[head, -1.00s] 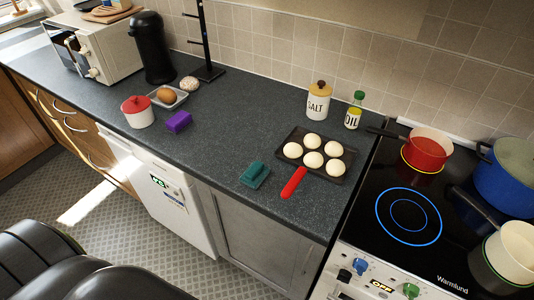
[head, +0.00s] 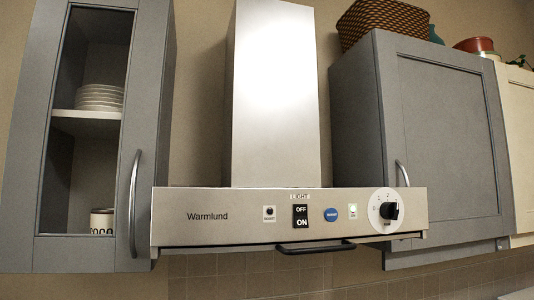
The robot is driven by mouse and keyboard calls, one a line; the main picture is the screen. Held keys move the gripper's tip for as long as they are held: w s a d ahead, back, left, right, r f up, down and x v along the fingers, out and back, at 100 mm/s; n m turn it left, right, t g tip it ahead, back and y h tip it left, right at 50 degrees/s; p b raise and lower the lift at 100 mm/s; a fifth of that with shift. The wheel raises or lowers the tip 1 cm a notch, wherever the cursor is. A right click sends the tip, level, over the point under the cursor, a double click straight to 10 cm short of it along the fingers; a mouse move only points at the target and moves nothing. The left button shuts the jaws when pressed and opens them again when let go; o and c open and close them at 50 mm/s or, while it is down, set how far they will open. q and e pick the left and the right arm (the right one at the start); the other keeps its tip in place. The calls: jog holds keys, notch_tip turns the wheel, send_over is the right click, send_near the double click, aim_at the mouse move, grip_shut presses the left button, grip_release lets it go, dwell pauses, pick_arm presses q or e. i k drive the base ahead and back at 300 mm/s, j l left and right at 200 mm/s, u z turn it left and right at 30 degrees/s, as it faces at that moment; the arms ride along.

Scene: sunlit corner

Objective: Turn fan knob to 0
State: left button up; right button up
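The fan knob (head: 390,210) is a black knob on a round white dial at the right end of the range hood's front panel (head: 240,217). The dial marks are too small to read. A dark handle (head: 315,248) hangs under the hood. Neither of my grippers is in view.
A grey cabinet with a glass door (head: 88,130) stands left of the hood, with plates (head: 100,97) inside. A closed grey cabinet (head: 450,140) is on the right, close to the knob. A woven basket (head: 382,24) sits on top. The space before the panel looks clear.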

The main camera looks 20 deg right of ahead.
aim_at(388, 211)
jog(key=z, duration=1.5)
jog(key=k+l, duration=0.05)
